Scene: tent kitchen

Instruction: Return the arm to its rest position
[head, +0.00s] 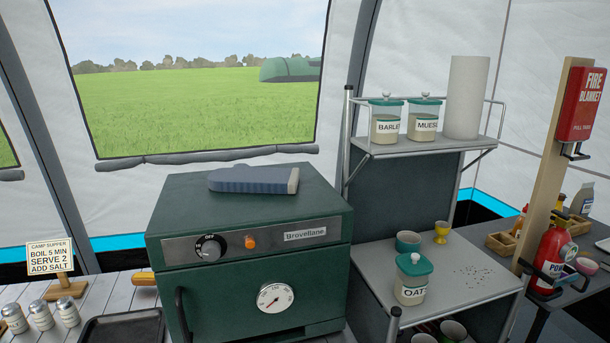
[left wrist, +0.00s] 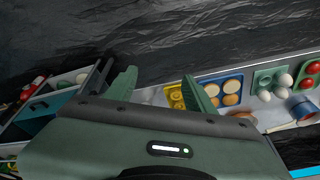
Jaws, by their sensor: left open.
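My left gripper (left wrist: 160,88) shows in the left wrist view, with its two green fingers spread apart and nothing between them. It is over a strip of surface with food trays and dark crinkled fabric beyond. How far it is above the trays I cannot tell. Neither arm nor gripper shows in the head view. My right gripper is in neither view.
In the head view a green oven (head: 250,250) carries a blue-grey mitt-like item (head: 252,179). A shelf rack (head: 440,275) holds jars. A fire extinguisher (head: 549,255) stands right. In the left wrist view a blue tray (left wrist: 208,88) holds round items.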

